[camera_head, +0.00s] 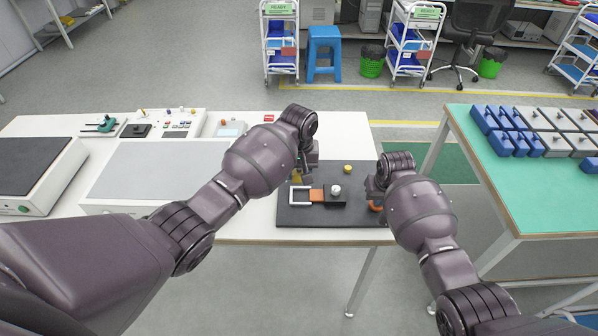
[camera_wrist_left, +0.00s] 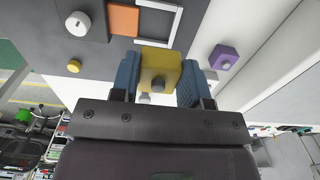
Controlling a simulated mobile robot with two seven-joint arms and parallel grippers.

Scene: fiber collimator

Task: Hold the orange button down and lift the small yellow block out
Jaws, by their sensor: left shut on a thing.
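My left gripper (camera_head: 301,174) is shut on the small yellow block (camera_head: 296,179). My right gripper (camera_head: 374,195) is low at the board's right edge, right by a round orange button (camera_head: 376,207). The hand partly hides the button, so pressing contact and finger opening cannot be told.
The dark board (camera_head: 320,216) also carries an orange square piece (camera_head: 316,195), a white knob (camera_head: 336,190) on a black block and a round yellow knob (camera_head: 348,169). A purple block (camera_wrist_left: 223,57) shows in the left wrist view. A green-topped table (camera_head: 520,185) stands right, across a gap.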

